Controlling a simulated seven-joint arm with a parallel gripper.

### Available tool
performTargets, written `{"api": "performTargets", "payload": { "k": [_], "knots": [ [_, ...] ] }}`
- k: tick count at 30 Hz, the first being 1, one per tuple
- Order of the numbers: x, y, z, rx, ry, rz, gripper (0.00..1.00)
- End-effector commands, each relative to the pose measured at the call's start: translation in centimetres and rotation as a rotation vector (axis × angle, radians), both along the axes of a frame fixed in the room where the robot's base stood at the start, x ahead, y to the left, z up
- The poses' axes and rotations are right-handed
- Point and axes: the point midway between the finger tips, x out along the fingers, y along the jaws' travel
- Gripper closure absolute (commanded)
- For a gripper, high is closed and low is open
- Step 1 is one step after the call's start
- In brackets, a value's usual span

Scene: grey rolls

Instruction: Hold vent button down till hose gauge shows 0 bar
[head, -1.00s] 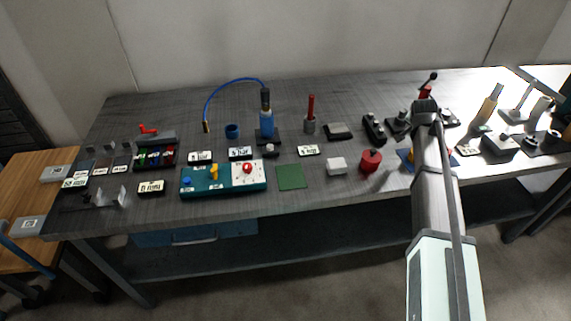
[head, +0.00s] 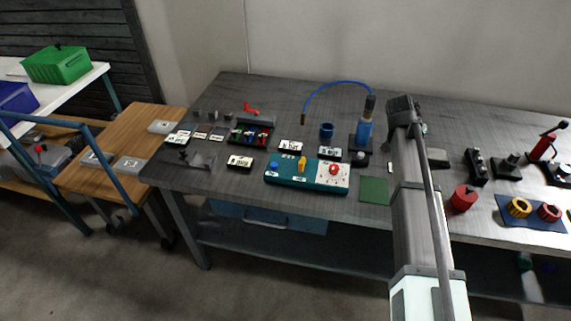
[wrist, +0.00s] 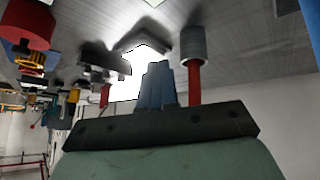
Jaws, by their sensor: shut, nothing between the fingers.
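A teal panel (head: 318,182) lies near the front of the grey bench in the head view. It carries a blue button (head: 274,168), a yellow lever (head: 301,164) and a red knob (head: 334,170) on a white plate. A blue hose (head: 337,84) arches behind it to a blue upright cylinder (head: 364,132) on a dark base. Small white display cards (head: 290,146) stand nearby; their readings are too small to read. I cannot tell which is the hose gauge. My gripper shows in the wrist view (wrist: 157,68), shut and empty, touching nothing visible. My arm hides part of the bench.
A green square (head: 374,190) lies right of the panel. A red cylinder (head: 463,198) and a blue mat (head: 503,206) with rings are right of my arm. A grey cup with a red rod (wrist: 193,45) is close beside my fingers in the wrist view. A wooden table (head: 105,155) stands left.

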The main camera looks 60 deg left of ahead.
Motion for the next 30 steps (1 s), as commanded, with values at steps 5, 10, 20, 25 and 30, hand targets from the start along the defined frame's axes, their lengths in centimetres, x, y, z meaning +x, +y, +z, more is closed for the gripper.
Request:
{"api": "performTargets", "payload": {
  "k": [5, 10, 20, 25, 30],
  "knots": [
    [-5.2, 4.7, 0.7, -0.059, -0.004, 0.067, 1.00],
    [-10.2, 8.4, 1.3, -0.114, -0.013, 0.121, 1.00],
    [-20.5, 14.5, 2.9, -0.214, -0.042, 0.223, 1.00],
    [-26.2, 17.0, 3.7, -0.263, -0.063, 0.274, 1.00],
    [-31.8, 19.0, 4.6, -0.307, -0.085, 0.318, 1.00]
  ]
}}
